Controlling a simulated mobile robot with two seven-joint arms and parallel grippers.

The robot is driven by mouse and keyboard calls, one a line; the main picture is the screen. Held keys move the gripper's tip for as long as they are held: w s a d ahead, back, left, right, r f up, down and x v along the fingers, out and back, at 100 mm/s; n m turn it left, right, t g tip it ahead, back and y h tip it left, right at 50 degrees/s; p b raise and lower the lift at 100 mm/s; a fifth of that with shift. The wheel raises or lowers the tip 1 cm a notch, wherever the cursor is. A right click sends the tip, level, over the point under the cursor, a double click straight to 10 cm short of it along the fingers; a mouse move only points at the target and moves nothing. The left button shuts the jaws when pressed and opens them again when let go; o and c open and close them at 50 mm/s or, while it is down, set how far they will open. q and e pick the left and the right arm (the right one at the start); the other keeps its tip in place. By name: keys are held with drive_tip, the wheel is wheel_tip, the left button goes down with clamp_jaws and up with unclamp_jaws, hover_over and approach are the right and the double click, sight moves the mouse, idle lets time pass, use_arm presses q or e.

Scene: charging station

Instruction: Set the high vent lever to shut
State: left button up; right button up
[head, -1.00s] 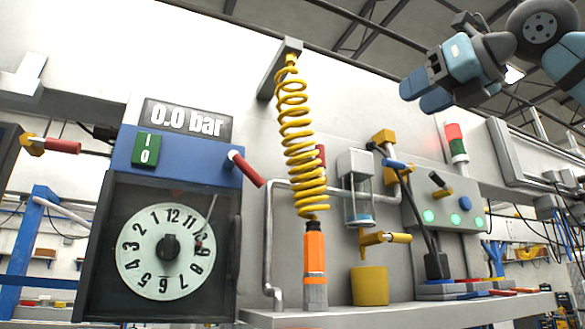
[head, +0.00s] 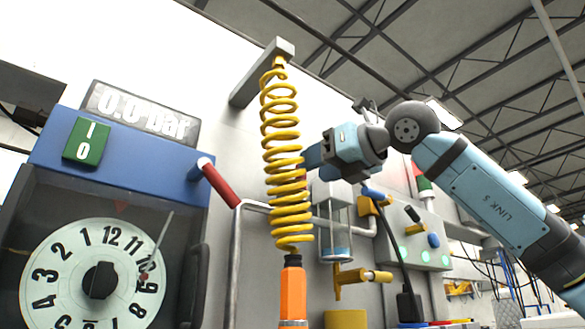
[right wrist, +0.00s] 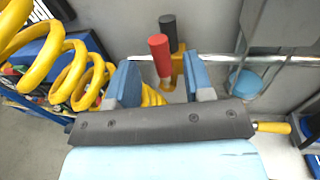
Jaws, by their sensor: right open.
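In the right wrist view, a lever with a red grip (right wrist: 159,56) stands out from a yellow fitting (right wrist: 177,66) on the wall. A black-gripped handle (right wrist: 169,32) is just behind it. My right gripper (right wrist: 160,84) is open, with its blue fingers on either side of the red grip and apart from it. In the head view my right gripper (head: 309,160) is beside the yellow coil, which hides most of the lever. I cannot tell for certain which handle is the high vent lever. My left gripper is out of view.
The yellow coiled hose (head: 283,170) hangs close to the fingers; it also shows at left in the wrist view (right wrist: 70,75). Another red-handled lever (head: 220,185) sits by the dial box (head: 45,190). A glass cylinder (head: 334,225) and pipework are below the gripper.

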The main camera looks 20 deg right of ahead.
use_arm(q)
drive_tip(key=shift+w+a+r+p, duration=0.1)
drive_tip(key=shift+a+r+p, duration=0.15)
drive_tip(key=shift+r+p, duration=0.25)
drive_tip(key=shift+w+a+r+p, duration=0.1)
drive_tip(key=shift+a+r+p, duration=0.1)
drive_tip(key=shift+r+p, duration=0.3)
use_arm(e)
drive_tip(key=x, duration=0.6)
drive_tip(key=shift+w, duration=0.15)
drive_tip(key=shift+a, duration=0.1)
drive_tip(key=shift+c, duration=0.2)
use_arm(q)
drive_tip(key=shift+s+d, duration=0.1)
use_arm(e)
clamp_jaws()
